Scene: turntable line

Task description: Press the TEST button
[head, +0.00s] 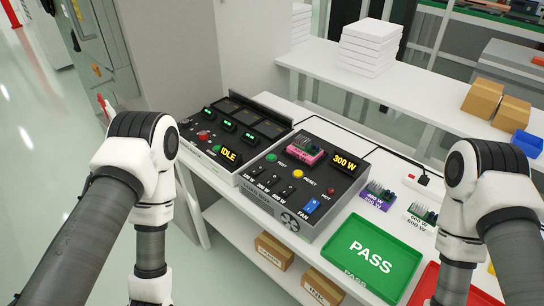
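The green TEST button (271,157) is on the dark top of the test box (262,182), at its back left, with its label beside it. The yellow RESET button (298,174) is to its right. A pink module (304,150) sits at the back of the box, and a display (345,163) reads 300 W. My two arms come in from the left and right and run down out of the bottom of the picture. Both grippers are outside the view.
A second panel (228,138) reading IDLE stands left of the box. Purple (377,197) and white (420,217) modules stand to the right. A green PASS tray (370,257) and a red tray (427,284) lie in front. Black switches and a blue FAN switch (311,206) line the box's front.

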